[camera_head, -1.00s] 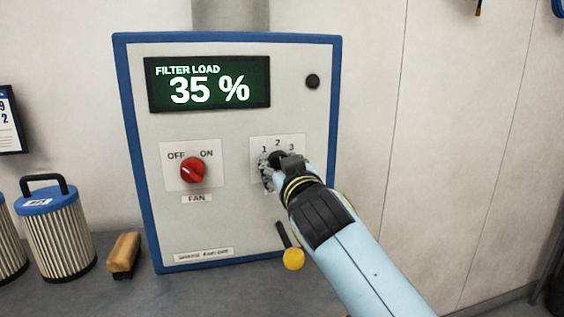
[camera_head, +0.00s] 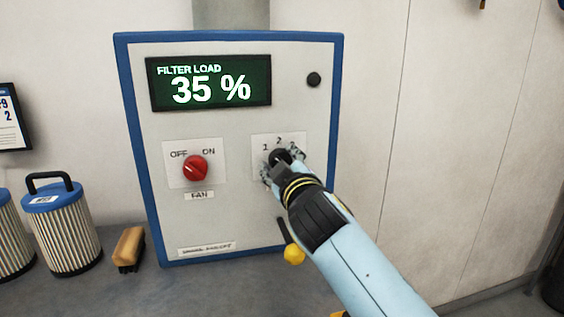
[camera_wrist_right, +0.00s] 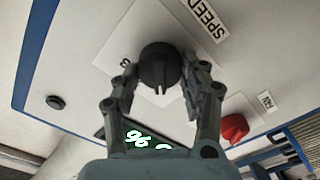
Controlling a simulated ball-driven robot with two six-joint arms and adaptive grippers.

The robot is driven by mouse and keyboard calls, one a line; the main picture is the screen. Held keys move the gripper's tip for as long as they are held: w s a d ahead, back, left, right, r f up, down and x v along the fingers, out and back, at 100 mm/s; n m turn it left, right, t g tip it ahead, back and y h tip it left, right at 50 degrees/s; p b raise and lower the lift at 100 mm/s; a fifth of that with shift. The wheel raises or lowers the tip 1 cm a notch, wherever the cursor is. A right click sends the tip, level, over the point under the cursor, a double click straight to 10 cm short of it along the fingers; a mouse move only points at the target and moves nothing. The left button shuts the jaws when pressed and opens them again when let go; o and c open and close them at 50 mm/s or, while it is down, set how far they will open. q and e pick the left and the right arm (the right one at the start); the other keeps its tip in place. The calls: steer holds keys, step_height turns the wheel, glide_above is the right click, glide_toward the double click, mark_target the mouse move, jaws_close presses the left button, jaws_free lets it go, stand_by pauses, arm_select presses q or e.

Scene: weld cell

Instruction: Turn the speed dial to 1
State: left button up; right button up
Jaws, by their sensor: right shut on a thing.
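The speed dial (camera_head: 279,156) is a black round knob on a white plate on the right of the control panel (camera_head: 215,232). My right gripper (camera_head: 282,163) is shut on the dial, a finger on each side. The right wrist view shows the dial (camera_wrist_right: 160,64) between the fingertips of my gripper (camera_wrist_right: 158,78), with the 3 and SPEED label visible. The dial's ridge points toward the screen side there; its exact setting is unclear. My left gripper is not in view.
A red fan knob (camera_head: 195,168) sits left of the dial, below a screen (camera_head: 210,82) reading FILTER LOAD 35 %. A brush (camera_head: 129,248) and filter cartridges (camera_head: 63,232) stand on the left.

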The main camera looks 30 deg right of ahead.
stand_by(0.3)
steer(key=o, duration=1.2)
steer(key=shift+c, duration=0.2)
steer(key=v, duration=0.7)
steer(key=shift+s, duration=0.2)
steer(key=shift+a, duration=0.1)
